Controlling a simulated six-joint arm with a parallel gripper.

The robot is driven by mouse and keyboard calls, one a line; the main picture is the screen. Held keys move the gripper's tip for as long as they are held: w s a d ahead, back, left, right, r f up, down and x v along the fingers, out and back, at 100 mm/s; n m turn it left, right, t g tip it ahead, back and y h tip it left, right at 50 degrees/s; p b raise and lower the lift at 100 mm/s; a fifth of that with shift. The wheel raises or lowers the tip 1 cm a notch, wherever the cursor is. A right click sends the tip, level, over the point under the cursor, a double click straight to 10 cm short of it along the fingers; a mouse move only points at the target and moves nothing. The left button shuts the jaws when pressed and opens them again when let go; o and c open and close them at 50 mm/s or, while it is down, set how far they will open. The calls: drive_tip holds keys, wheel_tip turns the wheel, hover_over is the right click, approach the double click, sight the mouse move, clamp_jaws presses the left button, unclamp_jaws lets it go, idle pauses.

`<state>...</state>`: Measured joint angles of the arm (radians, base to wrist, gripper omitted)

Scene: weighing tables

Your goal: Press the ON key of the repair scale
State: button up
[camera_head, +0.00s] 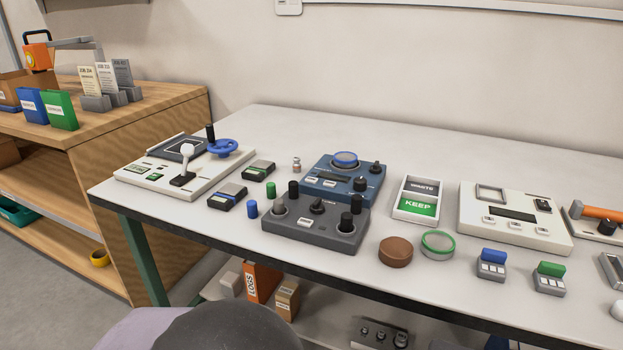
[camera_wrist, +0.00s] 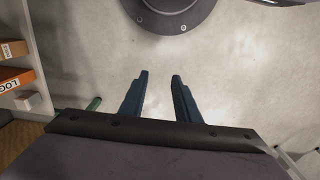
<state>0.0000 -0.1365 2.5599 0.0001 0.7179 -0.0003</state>
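No label reading "repair scale" or "ON" is legible, so I cannot tell which unit is the repair scale. A blue unit (camera_head: 325,189) with a round ringed top (camera_head: 345,160), a small dark display, pale keys (camera_head: 322,183) and black knobs stands mid-table in the head view. A cream unit (camera_head: 548,236) with a square framed plate, a dark display and several pale keys (camera_head: 514,226) stands to the right. My gripper (camera_wrist: 160,78) shows only in the wrist view, its two dark blue fingers apart with nothing between them, above the pale floor.
A dark grey knob box (camera_head: 335,240) stands in front of the blue unit. A cream joystick panel (camera_head: 205,184) is at left, a WASTE/KEEP tray (camera_head: 397,213) at centre right. A brown disc (camera_head: 395,252) and a green-ringed disc (camera_head: 438,244) lie near the front edge. The table's back is clear.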

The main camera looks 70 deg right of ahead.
clamp_jaws()
idle(1.5)
